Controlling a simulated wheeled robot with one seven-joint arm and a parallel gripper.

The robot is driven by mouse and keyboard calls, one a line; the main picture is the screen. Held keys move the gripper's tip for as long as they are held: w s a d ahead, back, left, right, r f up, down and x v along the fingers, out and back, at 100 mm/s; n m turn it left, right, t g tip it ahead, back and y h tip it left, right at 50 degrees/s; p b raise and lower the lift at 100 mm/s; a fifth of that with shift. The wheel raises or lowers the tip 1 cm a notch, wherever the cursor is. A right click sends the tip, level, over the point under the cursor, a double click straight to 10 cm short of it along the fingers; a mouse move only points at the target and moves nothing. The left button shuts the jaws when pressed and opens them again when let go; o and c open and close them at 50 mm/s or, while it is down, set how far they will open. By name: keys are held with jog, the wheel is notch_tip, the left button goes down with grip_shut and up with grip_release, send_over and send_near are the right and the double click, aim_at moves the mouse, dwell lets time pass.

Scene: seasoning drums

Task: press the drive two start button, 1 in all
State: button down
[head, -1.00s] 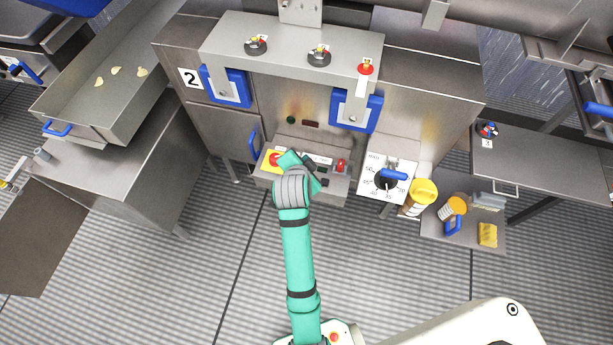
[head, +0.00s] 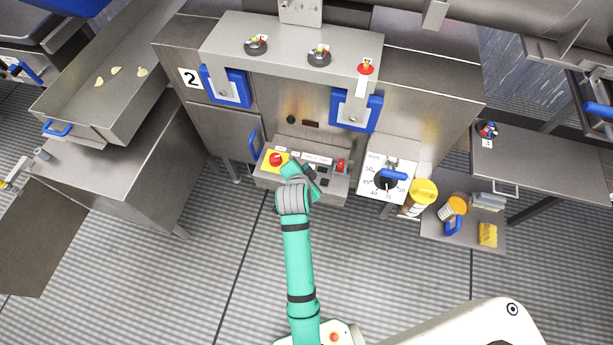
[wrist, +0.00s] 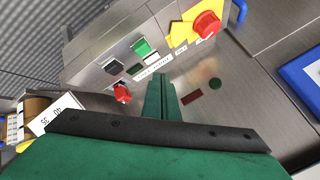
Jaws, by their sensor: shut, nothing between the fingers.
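The control panel (head: 337,188) is a grey box on the front of the machine marked 2. In the wrist view a green button (wrist: 142,47) sits on it beside a black button (wrist: 114,67). A label strip (wrist: 153,65) runs along the panel; I cannot read it surely, nor tell which button is drive two start. My gripper (wrist: 157,78) is shut and empty, its fingertips close to the label strip and apart from the green button in the picture. In the head view my arm hides the fingertips and the green button.
A red mushroom button (head: 276,159) on a yellow plate stands at the panel's left end. A red switch (head: 341,165) is at its right. A white dial plate (head: 385,180) with a blue handle is right of the panel.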

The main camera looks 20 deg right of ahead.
jog(key=shift+f, duration=1.6)
jog(key=shift+f, duration=0.9)
dwell(1.8)
jog(key=shift+r, duration=0.9)
notch_tip(320, 180, up, 5)
dwell(0.5)
dwell(0.7)
